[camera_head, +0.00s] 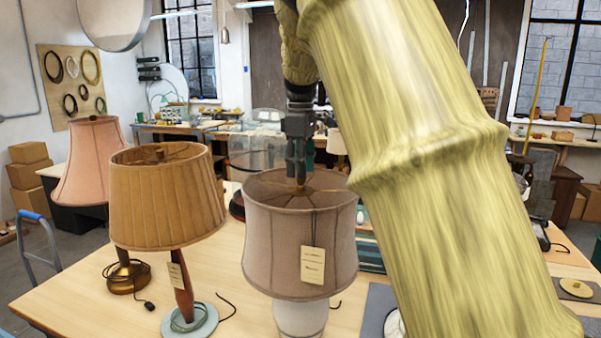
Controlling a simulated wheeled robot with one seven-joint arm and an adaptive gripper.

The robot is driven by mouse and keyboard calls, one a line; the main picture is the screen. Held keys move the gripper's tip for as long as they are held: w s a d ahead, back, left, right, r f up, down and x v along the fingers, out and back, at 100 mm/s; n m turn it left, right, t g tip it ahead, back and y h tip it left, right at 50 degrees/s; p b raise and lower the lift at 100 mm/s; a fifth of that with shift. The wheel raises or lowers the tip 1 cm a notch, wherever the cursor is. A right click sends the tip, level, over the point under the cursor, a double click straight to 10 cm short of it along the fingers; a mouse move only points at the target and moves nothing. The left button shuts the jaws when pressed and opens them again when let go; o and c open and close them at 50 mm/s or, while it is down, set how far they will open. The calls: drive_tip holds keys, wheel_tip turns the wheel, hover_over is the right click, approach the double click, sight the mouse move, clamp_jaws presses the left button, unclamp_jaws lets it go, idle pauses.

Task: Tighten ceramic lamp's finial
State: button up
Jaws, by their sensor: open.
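The ceramic lamp stands on the table in the middle of the head view, with a grey-beige shade (285,245) and a white base (300,318) below it. A paper tag (313,265) hangs on the front of the shade. My gripper (298,180) points straight down over the open top of the shade, its fingertips at about the height of the wire spokes. The gripper is open. The finial is hidden behind or between the fingers, so I cannot tell whether they touch it.
A wooden lamp with a tan pleated shade (165,205) stands close on the left, and a brass lamp with a pink shade (92,165) behind it. Cords lie on the table (80,305). My own arm covers much of the right side. A grey mat (378,308) lies at the right.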

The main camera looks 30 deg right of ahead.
sight(301, 183)
drive_tip(key=shift+f+p, duration=0.5)
drive_tip(key=shift+f, duration=1.2)
clamp_jaws()
